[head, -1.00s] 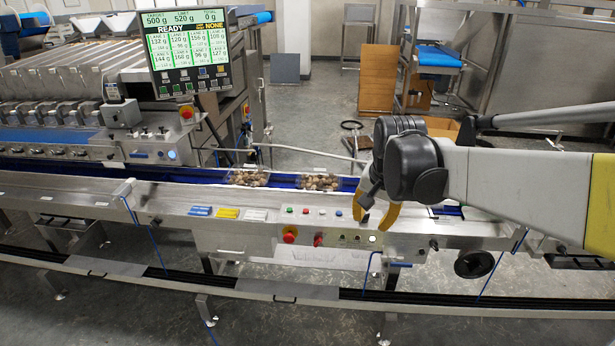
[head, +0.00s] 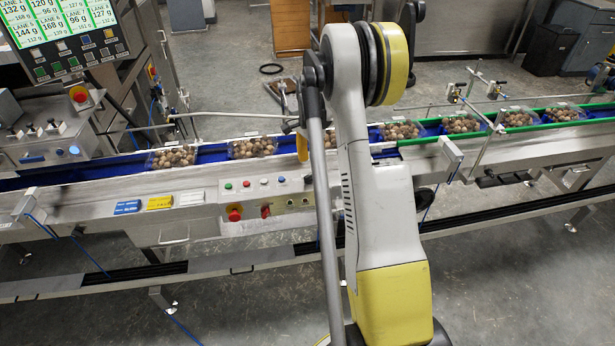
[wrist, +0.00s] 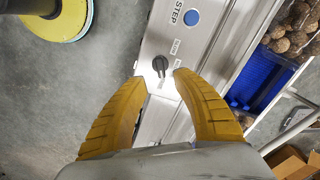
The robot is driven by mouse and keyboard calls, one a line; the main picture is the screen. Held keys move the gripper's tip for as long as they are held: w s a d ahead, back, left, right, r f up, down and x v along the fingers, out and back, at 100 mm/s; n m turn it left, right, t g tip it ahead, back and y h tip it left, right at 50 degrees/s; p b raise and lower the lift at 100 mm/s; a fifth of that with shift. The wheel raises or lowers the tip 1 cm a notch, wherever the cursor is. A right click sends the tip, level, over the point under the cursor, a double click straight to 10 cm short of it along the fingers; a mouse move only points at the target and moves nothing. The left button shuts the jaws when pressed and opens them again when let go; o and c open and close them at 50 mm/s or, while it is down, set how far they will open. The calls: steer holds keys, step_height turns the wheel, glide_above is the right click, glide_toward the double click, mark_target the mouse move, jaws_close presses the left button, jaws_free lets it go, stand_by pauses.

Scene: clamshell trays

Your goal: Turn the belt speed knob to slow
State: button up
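The belt speed knob (wrist: 160,63) is a small black knob on the metal control panel in the wrist view. Small labels lie around it, too small to read surely, so its setting is unclear. My gripper (wrist: 159,76) has two yellow fingers, spread apart and empty. The knob shows between and slightly beyond the fingertips; I cannot tell whether they touch it. In the head view a yellow finger of my gripper (head: 302,147) shows above the right end of the panel, and my arm hides part of that area.
A blue STEP button (wrist: 191,17) sits beside the knob. A red stop button (head: 235,213) and several small buttons are further left on the panel. Clamshell trays of brown produce (head: 252,148) stand on the blue belt (head: 211,154) behind. A screen (head: 62,22) is at upper left.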

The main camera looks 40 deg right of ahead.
mark_target(310, 174)
step_height(310, 174, down, 6)
steer(key=shift+w+b, duration=0.1)
steer(key=shift+b, duration=0.75)
jaws_close()
